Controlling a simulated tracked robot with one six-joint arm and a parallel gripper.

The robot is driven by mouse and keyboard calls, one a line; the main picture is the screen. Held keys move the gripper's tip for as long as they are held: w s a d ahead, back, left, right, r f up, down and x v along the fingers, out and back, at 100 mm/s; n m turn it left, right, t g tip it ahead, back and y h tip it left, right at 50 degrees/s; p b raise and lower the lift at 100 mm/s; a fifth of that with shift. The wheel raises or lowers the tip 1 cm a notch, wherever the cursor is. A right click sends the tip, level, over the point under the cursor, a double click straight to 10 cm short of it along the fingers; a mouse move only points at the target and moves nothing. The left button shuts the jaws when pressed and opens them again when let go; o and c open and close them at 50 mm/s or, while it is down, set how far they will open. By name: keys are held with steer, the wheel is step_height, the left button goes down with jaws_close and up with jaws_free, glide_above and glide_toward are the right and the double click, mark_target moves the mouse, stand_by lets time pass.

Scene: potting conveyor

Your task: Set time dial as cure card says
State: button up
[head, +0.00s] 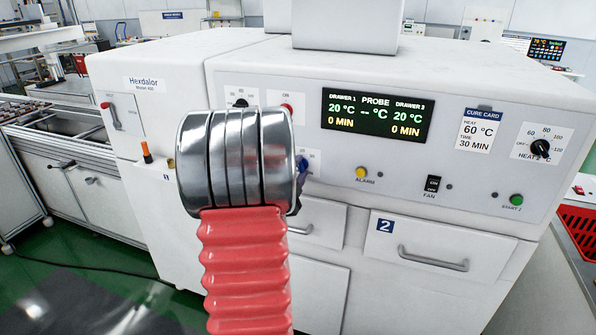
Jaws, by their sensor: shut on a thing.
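The cure card (478,131) on the panel reads HEAT 60 °C, TIME 30 MIN. The display (376,115) shows 20 °C and 0 MIN for both drawers, and dashes for the probe. A blue knob (303,164) with a scale, apparently the time dial, shows at the right edge of my silver wrist. Its pointer and most of its scale are hidden. My gripper (299,190) is at this knob, mostly behind the wrist; only a dark sliver of it shows. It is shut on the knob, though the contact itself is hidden.
The HEAT 2 dial (541,148), green START 2 button (516,200), fan switch (432,184) and yellow alarm lamp (362,173) are right of my arm. Another black dial (240,103) is above the wrist. Drawer 2 (432,254) is closed below the panel.

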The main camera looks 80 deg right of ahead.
steer(key=m, duration=0.6)
steer(key=shift+s+f, duration=0.1)
steer(key=shift+f, duration=0.1)
steer(key=m, duration=0.4)
steer(key=shift+f, duration=0.1)
steer(key=shift+f+m, duration=0.1)
steer(key=shift+m, duration=1.5)
steer(key=o, duration=0.8)
steer(key=shift+c, duration=0.2)
steer(key=o, duration=0.3)
steer(key=shift+a, duration=0.1)
